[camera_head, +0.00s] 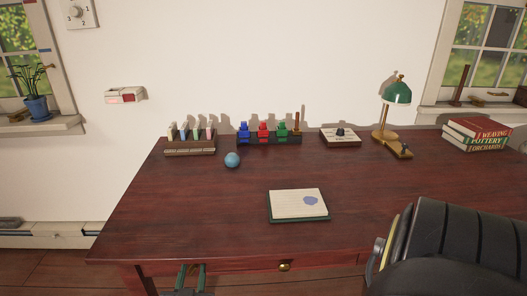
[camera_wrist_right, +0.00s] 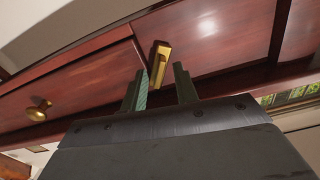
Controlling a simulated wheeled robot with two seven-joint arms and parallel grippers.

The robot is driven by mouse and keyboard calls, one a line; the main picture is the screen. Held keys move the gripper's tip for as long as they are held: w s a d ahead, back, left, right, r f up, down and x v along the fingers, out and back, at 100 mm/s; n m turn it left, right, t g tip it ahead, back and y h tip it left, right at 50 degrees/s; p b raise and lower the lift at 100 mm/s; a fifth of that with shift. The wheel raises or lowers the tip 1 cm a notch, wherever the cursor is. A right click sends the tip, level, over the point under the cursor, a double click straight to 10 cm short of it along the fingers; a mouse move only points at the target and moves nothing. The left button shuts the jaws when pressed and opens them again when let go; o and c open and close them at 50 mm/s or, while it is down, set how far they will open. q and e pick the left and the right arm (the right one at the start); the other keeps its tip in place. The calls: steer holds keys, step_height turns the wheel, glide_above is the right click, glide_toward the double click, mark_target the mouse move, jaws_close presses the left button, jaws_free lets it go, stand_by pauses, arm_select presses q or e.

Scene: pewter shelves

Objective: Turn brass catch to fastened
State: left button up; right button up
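The brass catch (camera_wrist_right: 160,62) shows in the right wrist view as a short, upright-looking brass piece on the reddish-brown front of the desk. It sits between the lines of the two green fingers of my right gripper (camera_wrist_right: 161,84), closer to the left finger. The fingers are apart with nothing gripped, and I cannot tell whether either touches the catch. In the head view my right gripper (camera_head: 190,272) is at the desk's front, left of the drawer knob, and the catch is hidden there. My left gripper is not in view.
A round brass knob (camera_wrist_right: 39,110) sits left of the catch in the right wrist view; a knob (camera_head: 284,267) also shows in the head view. The desk (camera_head: 205,215) carries a notepad (camera_head: 290,204), blue ball (camera_head: 232,160) and lamp (camera_head: 397,95). A black chair-like shape (camera_head: 450,245) fills the lower right.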

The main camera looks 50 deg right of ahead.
steer(key=shift+f+n+b, duration=0.1)
steer(key=shift+n+b, duration=0.2)
steer(key=shift+n, duration=0.2)
steer(key=p+v, duration=0.3)
steer(key=v, duration=1)
steer(key=w+a+f+n+t+y+p, duration=0.2)
steer(key=a+f+n+t+y+p, duration=0.25)
steer(key=n+y+p, duration=0.55)
steer(key=s+d+f+n+g+y+p, duration=0.1)
steer(key=s+d+f+g+y+p, duration=0.1)
steer(key=s+f, duration=0.5)
steer(key=s+d+f+n+g+y+p, duration=0.2)
steer(key=s+f+g+p, duration=0.5)
steer(key=s, duration=0.5)
steer(key=shift+s+d+g+y, duration=0.4)
steer(key=shift+d+g+y, duration=0.35)
steer(key=shift+d, duration=0.3)
steer(key=shift+f, duration=0.15)
